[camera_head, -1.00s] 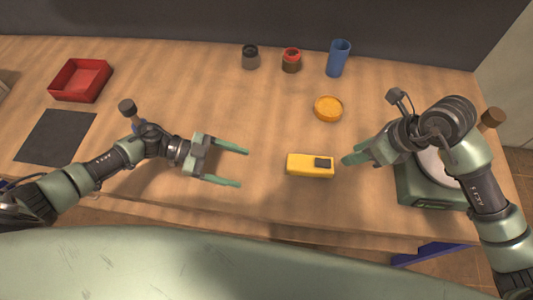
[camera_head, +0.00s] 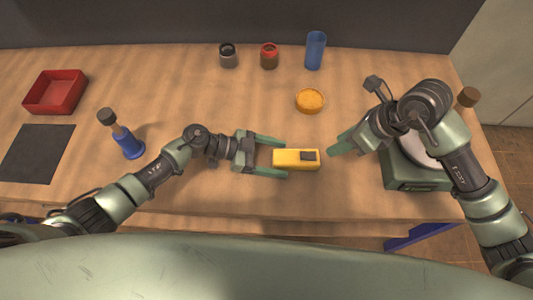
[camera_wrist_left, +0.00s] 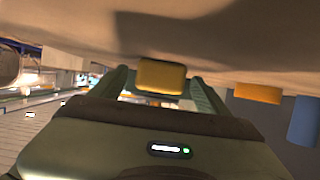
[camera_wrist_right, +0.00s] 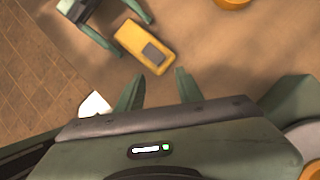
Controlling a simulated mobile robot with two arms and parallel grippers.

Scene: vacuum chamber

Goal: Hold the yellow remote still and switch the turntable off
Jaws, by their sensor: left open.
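The yellow remote (camera_head: 290,159) with a dark pad lies on the table; it also shows in the left wrist view (camera_wrist_left: 160,75) and the right wrist view (camera_wrist_right: 134,38). My left gripper (camera_head: 284,158) is open, with one finger on each side of the remote's left end; I cannot tell whether they touch it. My right gripper (camera_head: 336,148) is near the remote's right end, apart from it. Its fingers stand apart with nothing between them in the right wrist view (camera_wrist_right: 158,85). The green turntable (camera_head: 408,182) with a pale platter is under my right arm, which partly hides it.
An orange dish (camera_head: 310,101) lies behind the remote. A dark jar (camera_head: 228,58), a red-topped jar (camera_head: 269,58) and a blue cup (camera_head: 315,52) stand at the back. A red tray (camera_head: 54,94), a dark mat (camera_head: 36,154) and a blue-based stand (camera_head: 128,147) are left.

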